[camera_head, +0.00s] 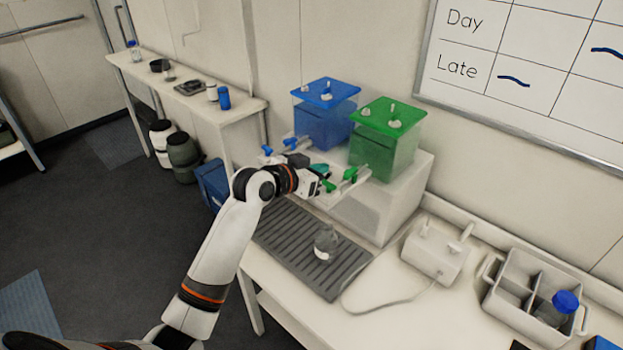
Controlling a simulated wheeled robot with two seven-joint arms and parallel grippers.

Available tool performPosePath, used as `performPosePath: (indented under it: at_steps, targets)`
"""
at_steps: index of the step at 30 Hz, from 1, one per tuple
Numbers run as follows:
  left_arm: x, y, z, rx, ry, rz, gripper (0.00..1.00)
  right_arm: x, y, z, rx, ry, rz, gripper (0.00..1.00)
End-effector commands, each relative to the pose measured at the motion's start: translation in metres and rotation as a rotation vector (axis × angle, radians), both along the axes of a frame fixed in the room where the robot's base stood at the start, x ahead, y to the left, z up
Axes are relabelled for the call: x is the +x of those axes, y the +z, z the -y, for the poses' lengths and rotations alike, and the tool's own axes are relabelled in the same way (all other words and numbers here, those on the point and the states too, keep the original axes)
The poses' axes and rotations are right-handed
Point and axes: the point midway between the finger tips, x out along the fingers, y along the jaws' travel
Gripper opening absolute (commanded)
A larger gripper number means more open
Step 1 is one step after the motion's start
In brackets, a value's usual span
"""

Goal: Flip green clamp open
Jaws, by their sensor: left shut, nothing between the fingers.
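The green-lidded container (385,140) stands on a white block at the back of the bench. A short tube with two green fittings comes out of its front left. The outer green fitting, which looks like the green clamp (328,186), sits at the tube's end; the other green fitting (350,174) is nearer the container. Whether the clamp is open is too small to tell. My left gripper (319,180) is shut and empty, right beside the outer clamp. I cannot tell whether they touch. My right gripper is out of view.
A blue-lidded container (325,115) with blue fittings stands left of the green one. A small clear flask (326,243) stands on the dark ribbed tray (280,233) below. A white device (435,255) and a grey caddy (510,307) with a blue-capped bottle (558,308) are to the right.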

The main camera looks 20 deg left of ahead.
Motion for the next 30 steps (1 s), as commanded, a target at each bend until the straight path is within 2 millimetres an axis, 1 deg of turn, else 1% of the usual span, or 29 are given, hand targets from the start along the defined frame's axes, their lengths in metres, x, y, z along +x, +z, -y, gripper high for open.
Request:
performPosePath:
  at_steps: [1, 3, 7, 23, 26, 29, 30]
  targets:
    - [-0.007, -0.002, -0.004, 0.002, 0.001, 0.001, 0.00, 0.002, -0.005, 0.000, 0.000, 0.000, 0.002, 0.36]
    - [-0.013, -0.001, -0.006, 0.001, 0.002, 0.001, 0.00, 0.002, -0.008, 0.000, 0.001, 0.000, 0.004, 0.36]
    - [-0.020, 0.001, -0.008, 0.000, 0.001, -0.001, 0.00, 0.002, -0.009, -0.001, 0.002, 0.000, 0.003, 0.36]
    - [-0.022, 0.001, -0.008, 0.000, 0.000, -0.003, 0.00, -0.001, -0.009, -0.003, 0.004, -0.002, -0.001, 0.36]
    - [-0.032, -0.013, -0.004, 0.012, -0.001, -0.034, 0.00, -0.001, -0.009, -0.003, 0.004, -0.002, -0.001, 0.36]
    - [-0.060, -0.048, 0.006, 0.040, -0.003, -0.125, 0.00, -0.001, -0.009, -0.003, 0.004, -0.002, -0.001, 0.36]
    - [-0.078, -0.066, 0.011, 0.059, -0.002, -0.174, 0.00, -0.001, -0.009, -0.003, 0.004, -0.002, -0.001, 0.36]
